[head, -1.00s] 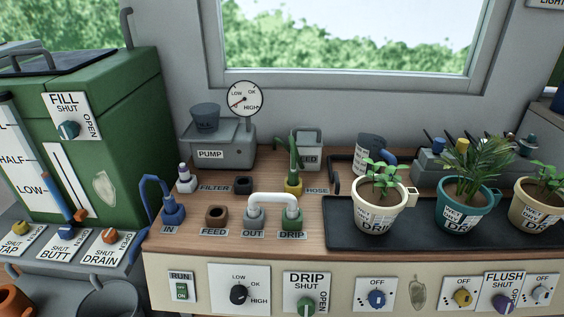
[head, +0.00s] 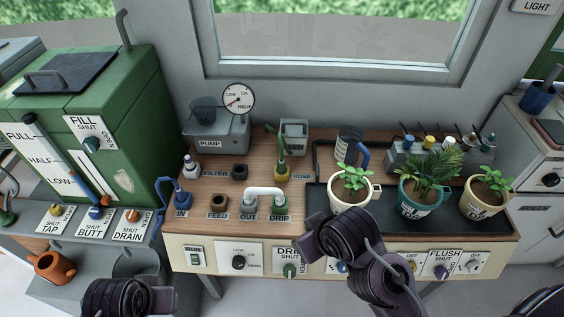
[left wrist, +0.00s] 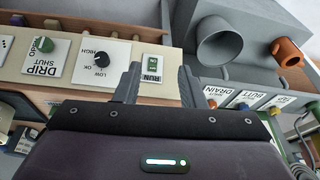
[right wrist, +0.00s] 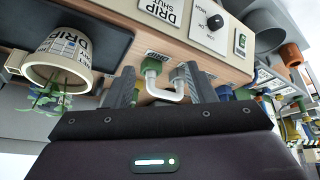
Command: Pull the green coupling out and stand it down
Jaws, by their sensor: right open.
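In the head view, a green upright coupling (head: 282,144) stands in a yellow socket (head: 282,173) beside the HOSE label. In front of it, a white U-shaped pipe (head: 265,191) joins the OUT socket (head: 249,205) and the green DRIP socket (head: 280,204). My right gripper (right wrist: 157,82) is open and empty; in its wrist view the white pipe (right wrist: 165,93) shows beyond the gap between the fingers. In the head view my right arm is in front of the bench. My left gripper (left wrist: 159,80) is open and empty, at the lower left in front of the bench.
Three potted plants stand on a dark tray (head: 325,205) at right. A blue coupling (head: 181,194) is at IN. The pump (head: 217,135) and gauge (head: 238,99) are behind. A green tank (head: 100,130) stands left. A metal pot (head: 134,262) and an orange jug (head: 50,266) sit lower left.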

